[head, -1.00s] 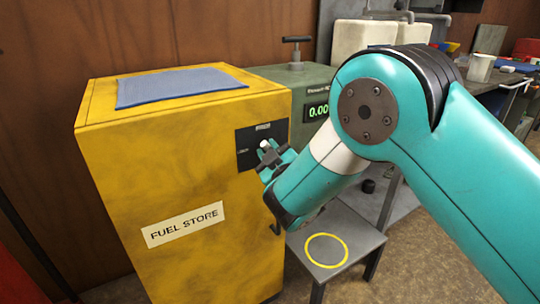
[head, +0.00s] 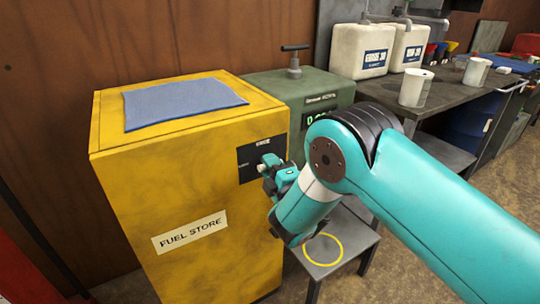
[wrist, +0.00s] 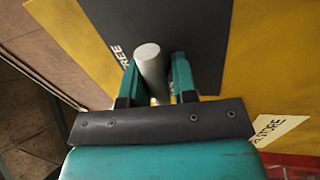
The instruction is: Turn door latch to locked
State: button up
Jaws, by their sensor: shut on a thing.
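The yellow fuel store cabinet (head: 185,190) stands at the left in the head view, with a "FUEL STORE" label on its front. A black latch plate (head: 262,158) sits on the upper right of its front, with small white lettering. In the wrist view the plate (wrist: 200,35) shows the word "FREE". A light grey cylindrical latch handle (wrist: 149,68) stands out between my fingers. My gripper (wrist: 153,85) is shut on this handle, with one teal finger on each side. In the head view my gripper (head: 268,167) is at the plate and hides part of it.
A blue cloth (head: 185,104) lies on top of the cabinet. A green machine (head: 315,92) stands behind it to the right. A low grey stool (head: 342,266) with a yellow ring stands beside the cabinet. A workbench (head: 445,118) holds white canisters (head: 360,50) and cups.

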jog(key=shift+n+p, duration=0.6)
jog(key=o, duration=0.9)
jog(key=shift+f+b, duration=0.1)
jog(key=shift+b, duration=0.25)
jog(key=b, duration=0.4)
jog(key=shift+s+d+f, duration=0.2)
jog(key=shift+s+f, duration=0.2)
jog(key=b+v, duration=0.5)
jog(key=b, duration=0.2)
jog(key=b+v, duration=0.6)
jog(key=b, duration=0.1)
jog(key=b+v, duration=0.5)
jog(key=b, duration=0.2)
jog(key=shift+d+r+b, duration=0.35)
jog(key=shift+b, duration=0.05)
